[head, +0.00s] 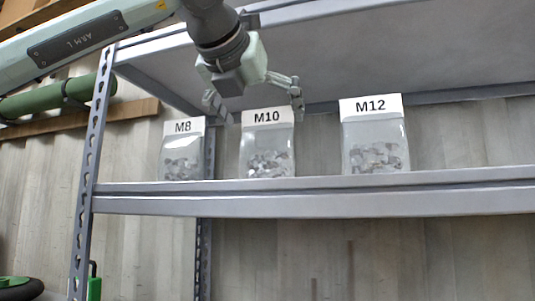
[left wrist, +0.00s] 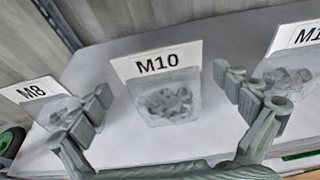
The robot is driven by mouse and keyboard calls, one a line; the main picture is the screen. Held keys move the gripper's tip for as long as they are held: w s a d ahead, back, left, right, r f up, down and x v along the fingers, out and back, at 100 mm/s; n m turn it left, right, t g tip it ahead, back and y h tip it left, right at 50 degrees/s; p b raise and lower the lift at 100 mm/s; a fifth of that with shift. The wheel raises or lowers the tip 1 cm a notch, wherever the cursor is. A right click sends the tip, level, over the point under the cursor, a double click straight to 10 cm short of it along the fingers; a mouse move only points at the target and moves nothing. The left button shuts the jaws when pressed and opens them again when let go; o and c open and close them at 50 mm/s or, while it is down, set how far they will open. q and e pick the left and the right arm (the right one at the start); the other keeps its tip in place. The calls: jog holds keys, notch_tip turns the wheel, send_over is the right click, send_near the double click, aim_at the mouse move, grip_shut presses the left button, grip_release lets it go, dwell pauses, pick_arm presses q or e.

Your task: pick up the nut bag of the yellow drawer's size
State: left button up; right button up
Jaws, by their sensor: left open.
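Three clear nut bags with white labels stand upright in a row on the grey shelf (head: 300,186). The M8 bag (head: 181,160) is at the left, the M10 bag (head: 268,155) in the middle and the M12 bag (head: 374,150) at the right. My left gripper (head: 254,106) is open and empty, its fingers spread at the top of the M10 bag. In the left wrist view the M10 bag (left wrist: 168,100) lies between the fingertips (left wrist: 170,95), with the M8 bag (left wrist: 50,110) and part of the M12 bag (left wrist: 290,75) outside them. No yellow drawer shows. My right gripper is not in view.
A perforated post (head: 90,170) stands at the left end of the shelf. Bare shelf lies between the bags.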

pick_arm(q)
jog(key=shift+x, duration=1.4)
jog(key=c, duration=1.6)
jog(key=shift+c, duration=0.2)
jog(key=shift+r, duration=0.15)
